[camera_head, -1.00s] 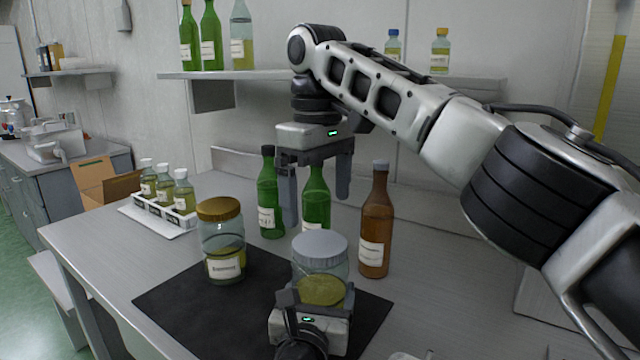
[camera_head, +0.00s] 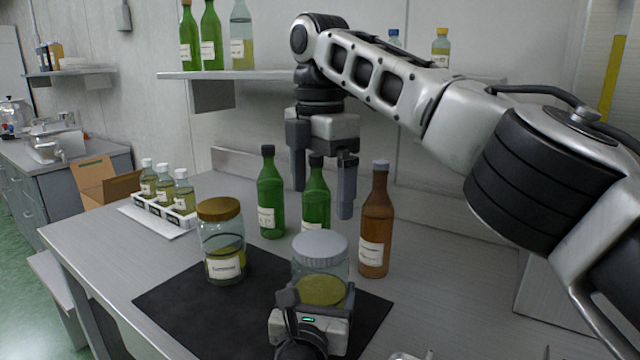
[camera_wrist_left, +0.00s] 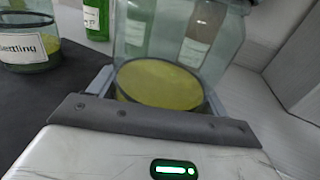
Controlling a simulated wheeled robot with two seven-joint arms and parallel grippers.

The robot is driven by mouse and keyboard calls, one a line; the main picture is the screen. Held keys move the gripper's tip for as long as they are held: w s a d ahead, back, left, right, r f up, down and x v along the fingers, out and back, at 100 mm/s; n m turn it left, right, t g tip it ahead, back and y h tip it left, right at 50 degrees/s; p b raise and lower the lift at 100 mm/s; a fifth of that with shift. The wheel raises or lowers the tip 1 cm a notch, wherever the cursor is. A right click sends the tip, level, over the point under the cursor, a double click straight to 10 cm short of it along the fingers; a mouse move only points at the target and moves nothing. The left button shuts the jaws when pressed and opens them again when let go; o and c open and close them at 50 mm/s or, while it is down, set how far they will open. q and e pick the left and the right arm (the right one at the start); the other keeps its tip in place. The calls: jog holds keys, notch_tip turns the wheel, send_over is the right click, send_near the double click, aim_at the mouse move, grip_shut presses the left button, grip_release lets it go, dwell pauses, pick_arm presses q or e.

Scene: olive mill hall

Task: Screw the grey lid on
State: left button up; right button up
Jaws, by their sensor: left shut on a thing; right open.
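The grey lid (camera_head: 320,244) sits on top of a glass jar (camera_head: 322,270) with yellow-green contents, on the black mat's right part. I cannot tell how tight it sits. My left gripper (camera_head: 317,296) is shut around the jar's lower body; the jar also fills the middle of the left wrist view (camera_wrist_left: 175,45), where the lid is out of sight. My right gripper (camera_head: 322,190) is open and empty, pointing down, above and behind the lid, in front of the wall and over the green bottles. The gap between its fingers shows clearly.
A jar with a gold lid (camera_head: 222,240) stands left on the black mat (camera_head: 180,305). Two green bottles (camera_head: 270,195) and a brown bottle (camera_head: 375,225) stand behind the grey-lidded jar. A white rack (camera_head: 160,212) holds small bottles at the left. A shelf (camera_head: 240,74) runs above.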

aim_at(320, 242)
pick_arm(q)
jog(key=shift+f, duration=0.15)
pick_arm(e)
jog(key=shift+f, duration=4)
jog(key=c, duration=1)
